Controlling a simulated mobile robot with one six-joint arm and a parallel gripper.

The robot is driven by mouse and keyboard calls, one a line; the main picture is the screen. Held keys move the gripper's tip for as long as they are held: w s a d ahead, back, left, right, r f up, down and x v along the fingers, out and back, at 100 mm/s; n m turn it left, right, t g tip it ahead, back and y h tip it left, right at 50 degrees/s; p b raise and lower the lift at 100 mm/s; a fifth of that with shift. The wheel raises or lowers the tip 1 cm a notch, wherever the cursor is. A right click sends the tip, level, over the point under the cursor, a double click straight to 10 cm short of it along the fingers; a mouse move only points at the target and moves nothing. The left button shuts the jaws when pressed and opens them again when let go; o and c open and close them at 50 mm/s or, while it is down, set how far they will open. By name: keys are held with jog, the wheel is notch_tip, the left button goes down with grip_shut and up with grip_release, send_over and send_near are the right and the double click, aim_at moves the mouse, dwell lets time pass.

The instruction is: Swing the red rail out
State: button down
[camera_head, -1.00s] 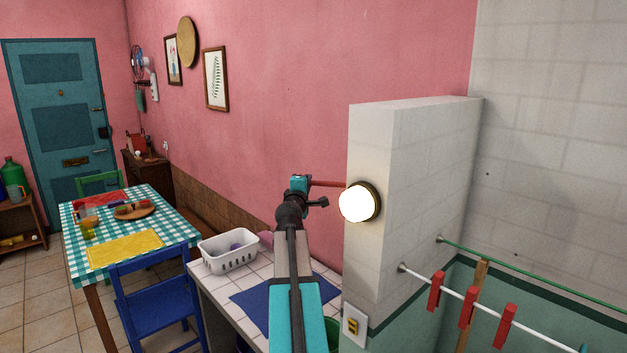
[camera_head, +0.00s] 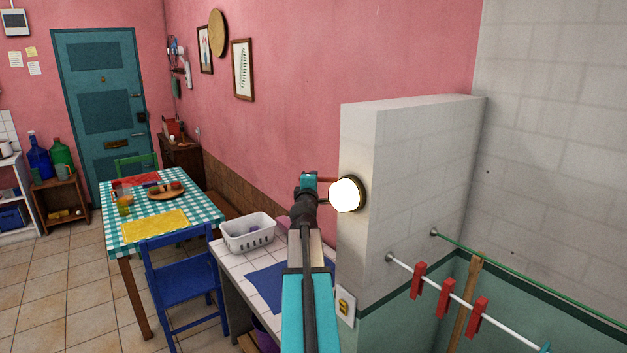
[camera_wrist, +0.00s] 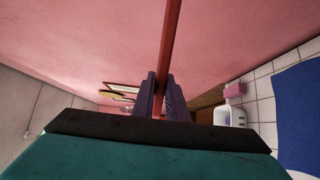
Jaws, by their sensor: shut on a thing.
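The red rail (camera_head: 325,180) shows as a short stretch between my gripper and the end of the white tiled partition wall. In the wrist view the rail (camera_wrist: 169,35) runs from the top edge down between the two dark fingers. My gripper (camera_head: 309,180) is at the rail, left of the round lit lamp. In the wrist view my gripper (camera_wrist: 161,98) is shut on the rail, one finger on each side. The rail's mount is hidden behind the partition and lamp.
The lit lamp (camera_head: 346,195) sits on the partition wall (camera_head: 420,170) close to my gripper. Below are a tiled counter (camera_head: 234,267) with a white basket (camera_head: 249,237) and a blue mat (camera_head: 268,281). A blue chair (camera_head: 180,275) and a checked table (camera_head: 205,208) stand left.

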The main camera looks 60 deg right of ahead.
jog(key=c, duration=1.8)
grip_release()
jog(key=shift+d, duration=0.1)
jog(key=shift+o, duration=0.2)
jog(key=b+v, duration=0.5)
jog(key=v, duration=0.7)
jog(key=shift+b, duration=0.35)
